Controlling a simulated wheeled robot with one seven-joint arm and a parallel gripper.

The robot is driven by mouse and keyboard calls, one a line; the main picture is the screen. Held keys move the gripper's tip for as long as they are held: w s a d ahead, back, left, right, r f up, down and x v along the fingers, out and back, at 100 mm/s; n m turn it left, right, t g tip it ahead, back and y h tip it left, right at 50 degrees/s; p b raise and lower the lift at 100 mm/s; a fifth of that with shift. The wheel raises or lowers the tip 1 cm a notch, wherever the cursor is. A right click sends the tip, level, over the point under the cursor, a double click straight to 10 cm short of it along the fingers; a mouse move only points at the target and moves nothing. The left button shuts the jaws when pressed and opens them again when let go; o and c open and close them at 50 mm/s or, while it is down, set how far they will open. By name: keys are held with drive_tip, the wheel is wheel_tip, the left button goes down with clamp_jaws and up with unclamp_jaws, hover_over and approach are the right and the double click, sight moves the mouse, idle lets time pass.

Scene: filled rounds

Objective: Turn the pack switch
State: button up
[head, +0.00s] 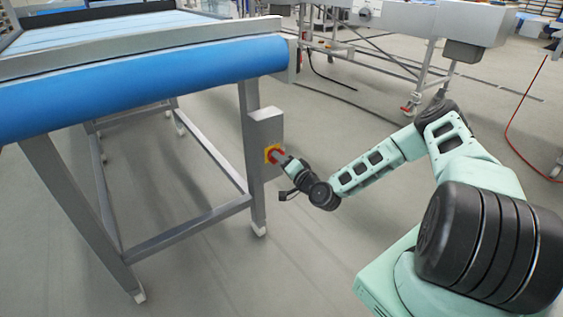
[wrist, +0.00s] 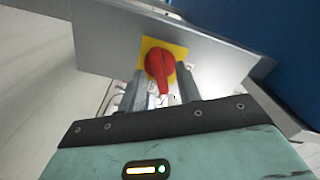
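The pack switch is a red rotary knob (wrist: 158,66) on a yellow square plate (wrist: 177,50), set in a grey box (wrist: 105,45). In the wrist view the knob's handle points down toward my gripper, leaning slightly. In the head view the knob (head: 276,154) and yellow plate are on the box (head: 265,128) at the conveyor's leg. My gripper (wrist: 162,80) is open, with one finger on each side of the red handle. Gaps seem to show beside the handle; contact is hard to judge. In the head view my gripper (head: 285,160) is right at the knob, which it partly hides.
The conveyor with a blue belt (head: 150,78) stands at left on a grey frame (head: 190,228) with open space under it. Another machine (head: 440,22) on legs stands at the back right. A red cable (head: 515,125) lies at right. The floor between is clear.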

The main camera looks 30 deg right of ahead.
clamp_jaws()
drive_tip(key=shift+n+p, duration=1.5)
drive_tip(key=shift+n, duration=1.4)
drive_tip(key=shift+f, duration=0.1)
unclamp_jaws()
drive_tip(key=shift+s, duration=0.1)
